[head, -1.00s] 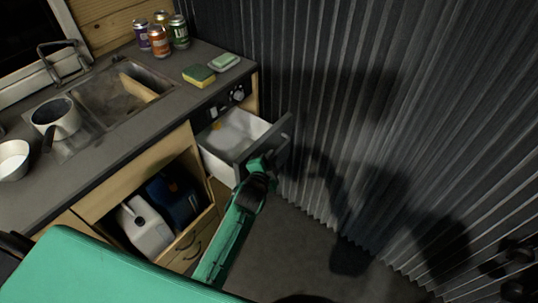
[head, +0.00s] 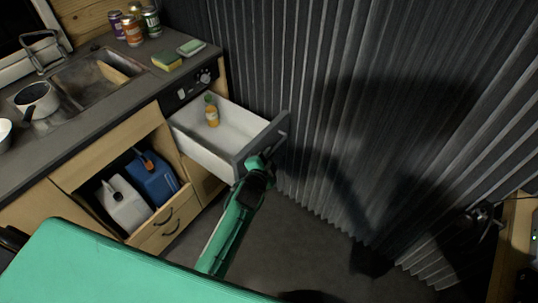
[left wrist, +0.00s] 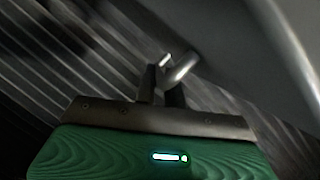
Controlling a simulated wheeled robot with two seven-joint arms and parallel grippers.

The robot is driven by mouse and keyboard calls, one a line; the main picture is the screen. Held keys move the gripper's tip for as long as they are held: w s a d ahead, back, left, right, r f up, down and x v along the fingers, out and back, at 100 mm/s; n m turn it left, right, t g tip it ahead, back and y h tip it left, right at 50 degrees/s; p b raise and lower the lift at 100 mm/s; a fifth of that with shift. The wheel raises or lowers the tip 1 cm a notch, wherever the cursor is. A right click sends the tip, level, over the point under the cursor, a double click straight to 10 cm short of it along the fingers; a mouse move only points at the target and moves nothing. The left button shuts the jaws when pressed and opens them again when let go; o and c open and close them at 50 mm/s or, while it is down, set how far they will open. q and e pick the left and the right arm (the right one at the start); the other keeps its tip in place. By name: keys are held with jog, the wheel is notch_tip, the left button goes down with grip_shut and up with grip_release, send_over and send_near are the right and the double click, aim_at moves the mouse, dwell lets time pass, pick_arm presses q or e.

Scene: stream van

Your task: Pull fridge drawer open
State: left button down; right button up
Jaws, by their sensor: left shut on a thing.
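The fridge drawer (head: 196,152) stands pulled well out of the counter, white inside with a dark grey front (head: 262,141). An orange bottle with a green cap (head: 211,112) stands inside it towards the back. My left gripper (head: 266,160) is at the outer face of the drawer front. In the left wrist view my left gripper (left wrist: 162,85) is shut on the metal drawer handle (left wrist: 181,68). The drawer front (left wrist: 225,50) fills the upper right there. My right gripper is not in view.
The counter holds a sponge (head: 167,61), several cans (head: 132,30), a sink (head: 95,82) and a pot (head: 36,99). Two jugs, white (head: 124,205) and blue (head: 153,180), sit in an open cupboard. A corrugated wall (head: 330,110) stands close to the right. The floor (head: 300,235) looks clear.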

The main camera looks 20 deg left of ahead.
pick_arm(q)
jog(key=shift+s+d, duration=0.1)
jog(key=shift+d, duration=0.2)
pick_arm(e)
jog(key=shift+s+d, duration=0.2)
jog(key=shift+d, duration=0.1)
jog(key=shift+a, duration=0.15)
pick_arm(q)
jog(key=c, duration=1.5)
grip_release()
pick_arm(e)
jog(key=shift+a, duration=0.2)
pick_arm(q)
jog(key=shift+s, duration=0.1)
jog(key=v, duration=1.3)
jog(key=shift+s+b, duration=0.3)
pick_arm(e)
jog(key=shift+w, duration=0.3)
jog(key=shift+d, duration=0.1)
